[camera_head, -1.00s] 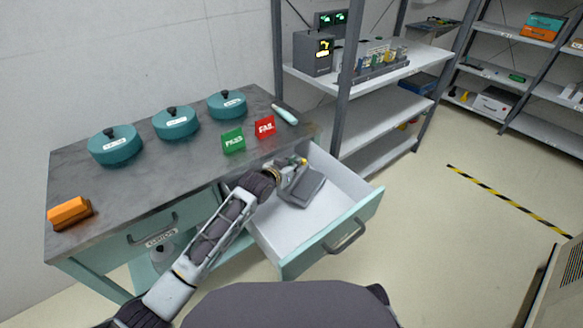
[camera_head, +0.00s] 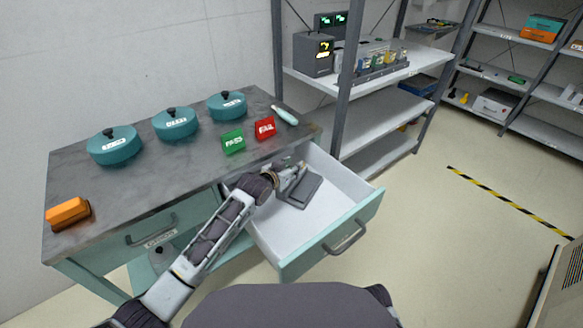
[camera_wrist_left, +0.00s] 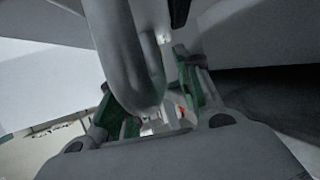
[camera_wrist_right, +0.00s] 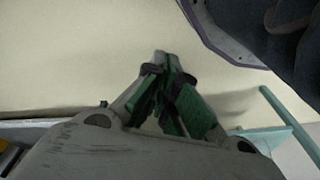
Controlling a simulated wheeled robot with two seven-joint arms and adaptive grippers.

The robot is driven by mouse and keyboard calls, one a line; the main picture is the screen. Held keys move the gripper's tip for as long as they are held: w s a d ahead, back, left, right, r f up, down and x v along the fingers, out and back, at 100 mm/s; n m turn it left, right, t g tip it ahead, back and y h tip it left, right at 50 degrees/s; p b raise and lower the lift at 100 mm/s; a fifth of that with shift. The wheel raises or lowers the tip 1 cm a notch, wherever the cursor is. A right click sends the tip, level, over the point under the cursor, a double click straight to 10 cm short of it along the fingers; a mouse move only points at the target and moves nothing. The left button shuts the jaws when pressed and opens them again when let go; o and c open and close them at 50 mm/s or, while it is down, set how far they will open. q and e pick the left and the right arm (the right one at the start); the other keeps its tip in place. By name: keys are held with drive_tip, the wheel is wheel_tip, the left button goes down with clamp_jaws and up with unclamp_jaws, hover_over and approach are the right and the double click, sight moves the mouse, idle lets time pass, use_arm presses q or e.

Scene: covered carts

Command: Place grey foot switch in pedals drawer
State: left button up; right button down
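The grey foot switch (camera_head: 301,192) lies on the floor of the open drawer (camera_head: 292,234), near its back. My left gripper (camera_head: 293,172) reaches into the drawer right at the foot switch. In the left wrist view, the green-padded fingers of my left gripper (camera_wrist_left: 155,105) stand apart, with a rounded grey bar (camera_wrist_left: 130,55) in front of and between them. Whether a pad touches that bar is unclear. My right gripper (camera_wrist_right: 166,75) shows only in its wrist view; its fingertips meet with nothing seen between them. No label on the open drawer is visible.
The grey worktop (camera_head: 165,165) holds several teal lidded pots, a green PASS sign (camera_head: 233,142), a red FAIL sign (camera_head: 265,128) and an orange block (camera_head: 68,212). A closed drawer (camera_head: 150,232) is left of my arm. A shelf rack (camera_head: 375,125) stands close behind the open drawer.

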use_arm(q)
drive_tip(key=shift+r, duration=0.15)
